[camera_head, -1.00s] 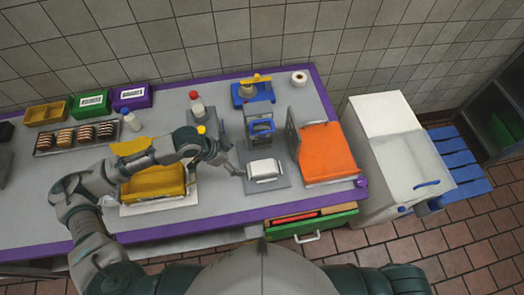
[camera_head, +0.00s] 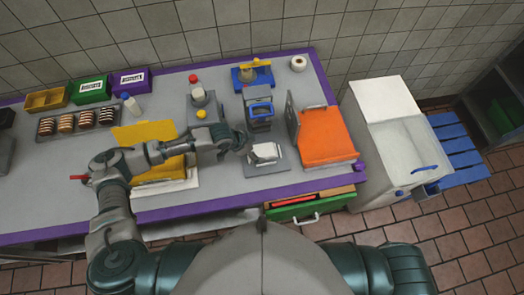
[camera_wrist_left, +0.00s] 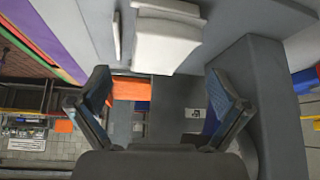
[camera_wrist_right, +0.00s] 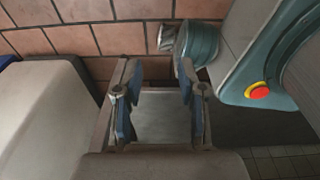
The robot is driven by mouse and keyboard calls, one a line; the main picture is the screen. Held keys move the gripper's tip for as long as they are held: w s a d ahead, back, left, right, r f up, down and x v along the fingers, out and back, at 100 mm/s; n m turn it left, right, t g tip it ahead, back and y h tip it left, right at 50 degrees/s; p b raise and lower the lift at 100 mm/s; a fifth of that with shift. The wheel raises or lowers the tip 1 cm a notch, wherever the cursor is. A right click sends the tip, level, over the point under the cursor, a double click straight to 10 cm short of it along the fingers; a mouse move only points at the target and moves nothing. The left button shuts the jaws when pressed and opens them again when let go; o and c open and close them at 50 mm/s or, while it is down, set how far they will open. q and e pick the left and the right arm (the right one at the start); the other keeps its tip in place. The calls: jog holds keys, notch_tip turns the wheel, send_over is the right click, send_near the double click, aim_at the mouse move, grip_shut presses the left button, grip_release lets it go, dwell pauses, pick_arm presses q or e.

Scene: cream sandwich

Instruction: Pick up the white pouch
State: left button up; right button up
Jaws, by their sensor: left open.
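The white pouch (camera_head: 265,152) lies on a grey plate (camera_head: 276,167) on the table in the head view. In the left wrist view the white pouch (camera_wrist_left: 165,42) shows at the top, just beyond the fingertips. My left gripper (camera_head: 249,146) is at the left edge of the pouch in the head view and partly covers it. In the left wrist view its fingers (camera_wrist_left: 160,80) are wide apart, with nothing held between them. In the right wrist view my right gripper (camera_wrist_right: 157,90) has its fingers apart and empty, away from the table.
A green drawer (camera_head: 310,205) is below the table's front edge.

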aim_at(262, 150)
pick_arm(q)
jog(key=x, duration=0.2)
jog(key=shift+w+d+f, duration=0.1)
jog(key=shift+d+f, duration=0.1)
jog(key=shift+f, duration=0.1)
jog(key=shift+w+d+f, duration=0.1)
jog(key=shift+d+f, duration=0.15)
jog(key=shift+f, duration=0.05)
jog(key=shift+c, duration=1)
jog(key=c, duration=1.1)
pick_arm(e)
jog(key=shift+s+r, duration=0.1)
jog(key=shift+s, duration=0.7)
